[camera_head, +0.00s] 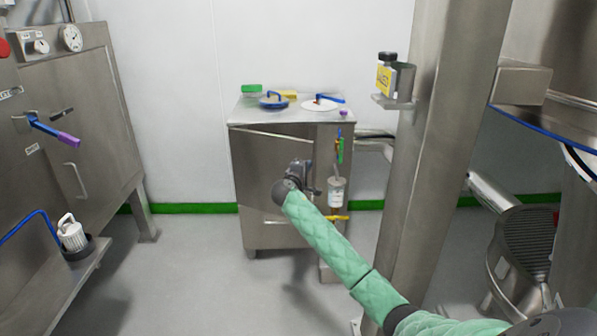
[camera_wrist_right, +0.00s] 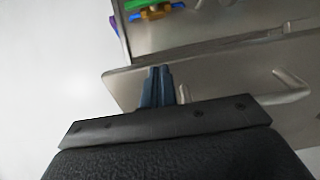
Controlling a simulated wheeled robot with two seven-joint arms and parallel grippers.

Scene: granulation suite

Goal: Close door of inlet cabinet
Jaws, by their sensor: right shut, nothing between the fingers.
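The inlet cabinet (camera_head: 327,150) is a steel box in the middle of the head view. Its door (camera_head: 255,185) is on the front and looks slightly ajar, with a slanted gap along its top edge. My right gripper (camera_head: 306,178) is in front of the door's right part, shut and empty. In the right wrist view its dark blue fingers (camera_wrist_right: 157,86) overlap the door panel (camera_wrist_right: 215,78) near one edge; I cannot tell whether they touch it. A door handle (camera_wrist_right: 288,90) shows to their right. My left gripper is out of view.
Lids and small tools lie on the cabinet top (camera_head: 290,113). A clear jar (camera_head: 337,190) with valves is on the cabinet's right side. A steel column (camera_head: 430,150) stands close to my right arm. Floor (camera_head: 190,255) left of the cabinet is clear.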

